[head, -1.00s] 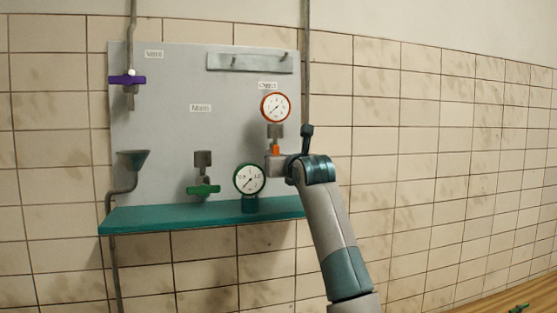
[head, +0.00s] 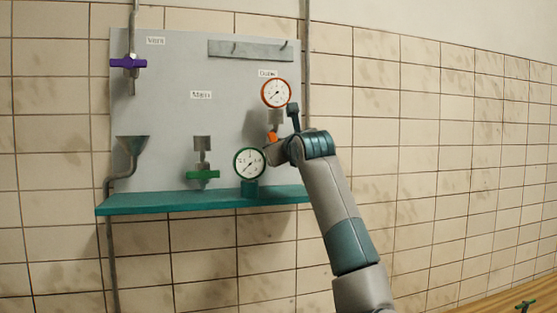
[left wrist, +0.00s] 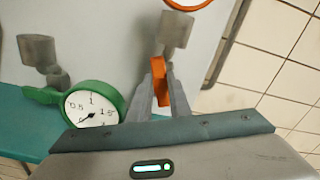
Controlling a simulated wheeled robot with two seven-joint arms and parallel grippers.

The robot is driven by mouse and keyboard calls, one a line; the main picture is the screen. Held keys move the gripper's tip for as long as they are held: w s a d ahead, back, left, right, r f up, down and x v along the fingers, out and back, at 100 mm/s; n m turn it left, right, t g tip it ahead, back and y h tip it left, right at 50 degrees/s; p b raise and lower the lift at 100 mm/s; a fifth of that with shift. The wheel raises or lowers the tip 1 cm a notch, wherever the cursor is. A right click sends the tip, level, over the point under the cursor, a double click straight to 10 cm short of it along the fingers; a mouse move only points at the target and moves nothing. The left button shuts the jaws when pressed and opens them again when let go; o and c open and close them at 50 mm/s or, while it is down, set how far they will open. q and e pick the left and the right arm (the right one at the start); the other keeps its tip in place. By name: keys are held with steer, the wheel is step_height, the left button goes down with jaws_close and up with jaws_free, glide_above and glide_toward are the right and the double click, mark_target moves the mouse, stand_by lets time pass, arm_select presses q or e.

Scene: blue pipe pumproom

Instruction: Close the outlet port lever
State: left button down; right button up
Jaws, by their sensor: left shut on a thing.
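The orange outlet lever (head: 271,137) is on a grey valve fitting below the orange-rimmed gauge (head: 276,93), near the board's right edge. In the left wrist view the lever (left wrist: 161,82) stands between the two fingers of my left gripper (left wrist: 160,92), which is shut on it. In the head view my left gripper (head: 272,150) reaches the lever from the lower right, and its wrist hides part of the fitting. The grey fitting (left wrist: 176,30) shows above the fingers in the wrist view. My right gripper is not in view.
A green-rimmed gauge (head: 250,163) stands on the teal shelf (head: 180,201), close left of my gripper. Further left are a green lever (head: 203,175), a grey funnel (head: 132,143) and a purple lever (head: 128,63). The tiled wall to the right is clear.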

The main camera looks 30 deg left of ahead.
arm_select(q)
steer(key=n+b, duration=0.2)
steer(key=n, duration=0.2)
steer(key=n+b, duration=0.3)
steer(key=n, duration=0.2)
steer(key=n+b, duration=0.2)
steer(key=n, duration=0.2)
steer(key=shift+s+a+f+n+b, duration=0.2)
steer(key=shift+f+n+b, duration=0.1)
steer(key=shift+f+b, duration=0.05)
steer(key=c, duration=1.6)
jaws_free()
steer(key=shift+c, duration=0.2)
